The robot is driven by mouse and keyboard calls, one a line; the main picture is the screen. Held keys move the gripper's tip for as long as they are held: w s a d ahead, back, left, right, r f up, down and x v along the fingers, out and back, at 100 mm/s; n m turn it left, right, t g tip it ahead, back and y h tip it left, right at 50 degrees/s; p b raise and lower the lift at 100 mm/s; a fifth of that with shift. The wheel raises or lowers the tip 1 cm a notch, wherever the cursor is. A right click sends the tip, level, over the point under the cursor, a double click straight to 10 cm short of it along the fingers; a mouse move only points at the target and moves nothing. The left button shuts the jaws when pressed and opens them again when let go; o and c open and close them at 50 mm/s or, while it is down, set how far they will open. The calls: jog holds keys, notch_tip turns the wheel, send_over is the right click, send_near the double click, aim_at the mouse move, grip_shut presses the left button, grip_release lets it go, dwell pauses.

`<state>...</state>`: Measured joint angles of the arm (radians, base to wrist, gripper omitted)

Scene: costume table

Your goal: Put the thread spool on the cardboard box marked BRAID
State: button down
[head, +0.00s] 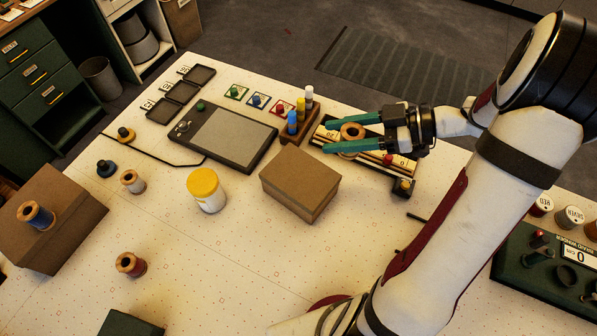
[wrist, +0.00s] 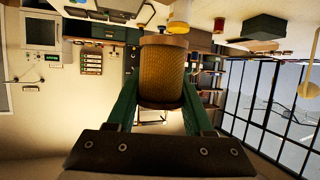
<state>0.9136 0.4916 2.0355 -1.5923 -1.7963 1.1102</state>
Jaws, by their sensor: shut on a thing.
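My gripper (head: 328,142) is shut on a wooden spool (head: 352,131) with golden-tan thread. It holds the spool over the slotted tray at the back right of the table. In the wrist view the spool (wrist: 163,75) sits between the two green fingers. A closed cardboard box (head: 300,180) stands mid-table, left of and nearer than the gripper, with a bare top. Another cardboard box (head: 75,215) stands at the left, with a blue-thread spool (head: 36,215) on top. No BRAID mark can be read on either box.
A yellow-lidded jar (head: 206,190) stands left of the middle box. The slotted tray (head: 401,168) lies under the gripper.

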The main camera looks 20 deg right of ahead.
jog(key=shift+s+d+f, duration=0.2)
jog(key=shift+s, duration=0.2)
jog(key=shift+s+d+f, duration=0.15)
jog(key=shift+s+f, duration=0.05)
jog(key=shift+s, duration=0.2)
send_over(291, 173)
notch_tip(291, 173, down, 6)
jog(key=shift+s+d+f, duration=0.1)
jog(key=shift+s, duration=0.05)
notch_tip(291, 173, down, 4)
jog(key=shift+f, duration=0.1)
jog(key=shift+f, duration=0.15)
jog(key=shift+c, duration=1.4)
grip_release()
